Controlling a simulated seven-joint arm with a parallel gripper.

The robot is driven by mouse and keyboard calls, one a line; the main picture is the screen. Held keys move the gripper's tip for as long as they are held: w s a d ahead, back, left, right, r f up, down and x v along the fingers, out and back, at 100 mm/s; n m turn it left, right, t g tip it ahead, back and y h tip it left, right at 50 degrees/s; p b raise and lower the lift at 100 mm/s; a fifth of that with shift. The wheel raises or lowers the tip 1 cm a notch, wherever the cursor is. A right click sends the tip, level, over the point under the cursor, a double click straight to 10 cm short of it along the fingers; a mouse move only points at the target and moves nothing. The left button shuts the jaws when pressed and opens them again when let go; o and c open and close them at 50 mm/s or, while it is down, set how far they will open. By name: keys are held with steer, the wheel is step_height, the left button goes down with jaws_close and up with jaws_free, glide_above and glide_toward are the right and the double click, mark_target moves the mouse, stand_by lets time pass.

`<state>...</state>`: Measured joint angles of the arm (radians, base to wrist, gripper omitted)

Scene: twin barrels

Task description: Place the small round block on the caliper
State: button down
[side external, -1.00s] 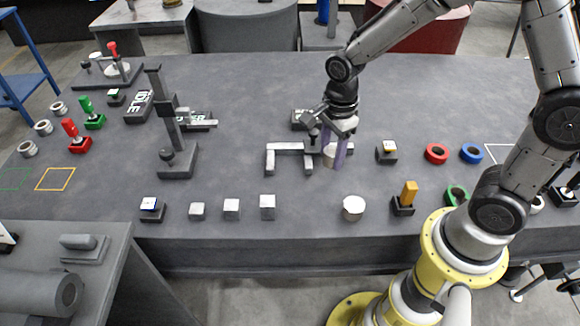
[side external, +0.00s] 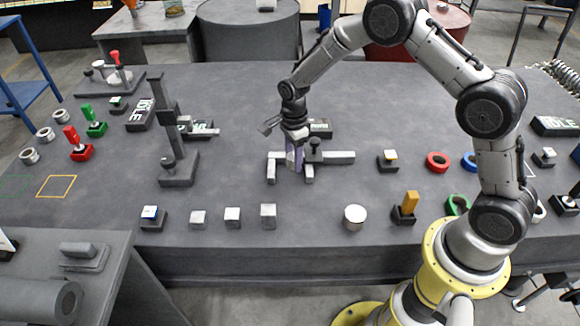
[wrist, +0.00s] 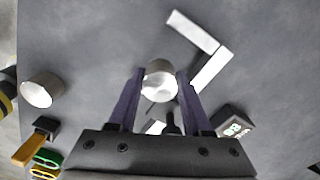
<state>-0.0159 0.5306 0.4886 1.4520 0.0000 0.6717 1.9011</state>
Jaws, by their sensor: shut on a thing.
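The small round block (wrist: 159,78) is a pale, short cylinder. In the wrist view it sits between the two purple fingers of my gripper (wrist: 156,88), which is shut on it. In the side view my gripper (side external: 294,165) points down over the left part of the caliper, and its fingers hide the held block. The caliper (side external: 340,158) lies flat on the table, a grey bar with jaws and a dark knob. Its pale L-shaped end (wrist: 208,68) shows ahead of the block in the wrist view. I cannot tell whether block and caliper touch.
A larger round block (side external: 355,217) and several pale cubes (side external: 232,217) stand along the front. A small display (side external: 320,127) lies behind the caliper. A dark height gauge (side external: 178,165) stands to the left, with open table between it and my gripper.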

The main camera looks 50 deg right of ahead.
mark_target(290, 176)
steer(key=shift+w+f, duration=0.6)
steer(key=shift+f, duration=1.6)
steer(key=shift+f, duration=0.2)
steer(key=shift+c, duration=1.7)
jaws_free()
steer(key=shift+r, duration=0.15)
step_height(290, 176, up, 12)
steer(key=shift+r, duration=0.15)
